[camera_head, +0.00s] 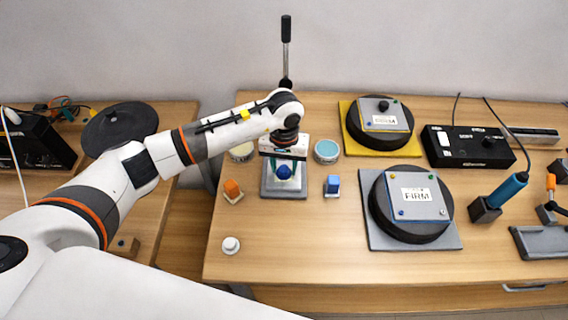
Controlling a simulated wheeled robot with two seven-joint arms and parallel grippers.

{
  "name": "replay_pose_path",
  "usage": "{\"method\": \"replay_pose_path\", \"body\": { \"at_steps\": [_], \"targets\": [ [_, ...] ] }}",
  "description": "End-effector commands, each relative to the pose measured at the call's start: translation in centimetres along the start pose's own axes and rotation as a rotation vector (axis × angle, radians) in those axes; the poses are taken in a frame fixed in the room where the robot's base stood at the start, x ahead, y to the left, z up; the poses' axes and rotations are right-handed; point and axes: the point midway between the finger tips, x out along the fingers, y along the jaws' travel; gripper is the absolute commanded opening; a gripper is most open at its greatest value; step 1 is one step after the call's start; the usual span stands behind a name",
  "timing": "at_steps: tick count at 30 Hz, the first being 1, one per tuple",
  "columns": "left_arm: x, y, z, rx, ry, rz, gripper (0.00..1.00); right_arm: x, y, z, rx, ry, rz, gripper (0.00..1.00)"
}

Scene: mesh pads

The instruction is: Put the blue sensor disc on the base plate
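My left gripper (284,162) points down over a grey square plate (269,192) left of the table's middle. A round dark-blue piece (284,171) shows right below the gripper, above the plate. The fingers are too small to tell whether they are open or closed on this piece. A round light-blue disc (326,151) with a pale rim lies just right of the gripper. I cannot tell for certain which of the two blue things is the sensor disc. The gripper and wrist hide part of the grey plate. My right gripper is out of view.
Two black round pads (411,229) (379,140) sit at right. The front middle is clear.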

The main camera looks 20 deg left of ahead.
Motion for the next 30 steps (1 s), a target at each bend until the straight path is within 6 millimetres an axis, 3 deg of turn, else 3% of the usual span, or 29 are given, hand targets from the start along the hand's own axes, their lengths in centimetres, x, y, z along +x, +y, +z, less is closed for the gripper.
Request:
{"method": "replay_pose_path", "body": {
  "at_steps": [13, 24, 30],
  "targets": [
    [-0.8, 0.0, 0.1, 0.0, -0.003, -0.001, 0.45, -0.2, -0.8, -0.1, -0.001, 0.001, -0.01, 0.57],
    [-8.2, 0.0, 0.1, 0.001, -0.006, -0.001, 0.45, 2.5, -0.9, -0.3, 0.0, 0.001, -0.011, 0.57],
    [-11.2, 0.0, 0.1, -0.001, -0.003, -0.001, 0.45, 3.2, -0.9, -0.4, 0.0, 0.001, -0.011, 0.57]
  ]
}}
